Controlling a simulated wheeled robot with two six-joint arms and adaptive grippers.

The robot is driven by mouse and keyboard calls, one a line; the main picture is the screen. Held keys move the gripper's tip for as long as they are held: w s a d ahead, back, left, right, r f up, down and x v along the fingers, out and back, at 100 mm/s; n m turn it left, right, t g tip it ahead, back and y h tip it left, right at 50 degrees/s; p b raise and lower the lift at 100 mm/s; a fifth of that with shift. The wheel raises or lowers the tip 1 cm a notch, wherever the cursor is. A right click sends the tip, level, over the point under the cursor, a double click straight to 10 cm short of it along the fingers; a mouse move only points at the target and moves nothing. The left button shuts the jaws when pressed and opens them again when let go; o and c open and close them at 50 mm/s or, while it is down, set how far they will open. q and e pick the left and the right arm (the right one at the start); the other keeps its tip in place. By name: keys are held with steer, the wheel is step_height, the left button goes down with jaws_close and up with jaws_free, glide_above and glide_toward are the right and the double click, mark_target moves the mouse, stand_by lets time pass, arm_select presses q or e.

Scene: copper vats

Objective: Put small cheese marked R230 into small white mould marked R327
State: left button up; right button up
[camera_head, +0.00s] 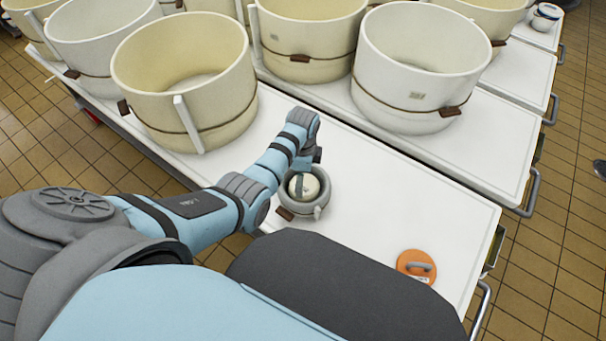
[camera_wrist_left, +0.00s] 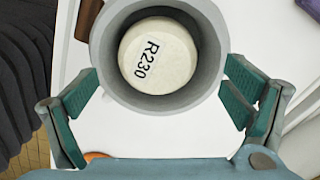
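The small cheese marked R230 (camera_head: 305,186) is round and pale. It lies inside a small round grey-white mould (camera_head: 316,208) on the white table. The wrist view shows the cheese (camera_wrist_left: 158,56) from above with its R230 label readable, and the mould's thick wall (camera_wrist_left: 212,45) around it. No R327 mark is readable on the mould. My left gripper (camera_head: 309,158) is just above and behind the mould. In the left wrist view its teal finger pads stand apart near both sides of the mould; whether they touch it I cannot tell. My right gripper is out of view.
Large vat-like moulds in cream (camera_head: 187,89) and white (camera_head: 414,75) stand behind on the white tables (camera_head: 400,200). An orange lid with a grey handle (camera_head: 417,266) lies at the front right. The table between the mould and this lid is clear.

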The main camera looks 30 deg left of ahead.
arm_select(q)
step_height(320, 180, up, 12)
stand_by(0.6)
